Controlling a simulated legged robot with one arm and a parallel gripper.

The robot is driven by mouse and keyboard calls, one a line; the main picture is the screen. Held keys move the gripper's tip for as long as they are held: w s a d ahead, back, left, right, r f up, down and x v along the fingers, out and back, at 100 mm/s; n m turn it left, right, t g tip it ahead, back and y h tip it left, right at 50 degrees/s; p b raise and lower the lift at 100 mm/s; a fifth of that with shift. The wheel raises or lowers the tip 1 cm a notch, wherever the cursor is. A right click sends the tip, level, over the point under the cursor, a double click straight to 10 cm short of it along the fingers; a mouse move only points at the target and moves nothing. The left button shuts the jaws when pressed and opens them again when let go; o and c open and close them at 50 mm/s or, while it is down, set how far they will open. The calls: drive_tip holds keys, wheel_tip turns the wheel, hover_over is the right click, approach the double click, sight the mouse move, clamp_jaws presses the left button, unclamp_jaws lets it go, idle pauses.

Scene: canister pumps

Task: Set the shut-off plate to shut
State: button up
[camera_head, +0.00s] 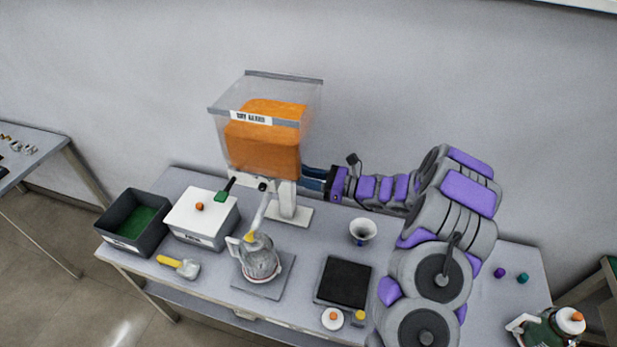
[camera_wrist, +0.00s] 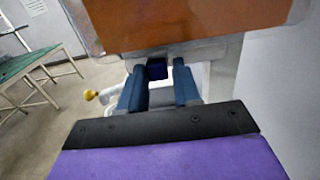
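The dispenser's clear hopper (camera_head: 265,135), filled with orange material, stands on a light post at the back of the table. My gripper (camera_head: 314,179) reaches in from the right, just below the hopper. Its two blue fingers are apart in the wrist view (camera_wrist: 160,84). A small dark blue block (camera_wrist: 157,68), which looks like the shut-off plate's grip, shows between or just beyond the fingertips, under the hopper (camera_wrist: 180,25). I cannot tell if a finger touches it. The plate itself is hidden, so its setting cannot be read.
A pale spout with a yellow end (camera_head: 250,236) slopes down to a glass jug (camera_head: 259,262) on a grey pad. A white box (camera_head: 203,222), dark bin (camera_head: 110,232), yellow-handled scoop (camera_head: 180,266), small funnel cup (camera_head: 362,232) and black-topped scale (camera_head: 343,282) stand around it. The wall is close behind.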

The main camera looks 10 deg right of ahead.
drive_tip(key=shift+w+a, duration=0.1)
drive_tip(key=shift+a, duration=0.3)
clamp_jaws()
drive_tip(key=shift+d, duration=0.15)
drive_tip(key=shift+p+x, duration=0.35)
drive_tip(key=shift+x, duration=1.15)
drive_tip(key=shift+r, duration=0.1)
drive_tip(key=shift+d, duration=0.15)
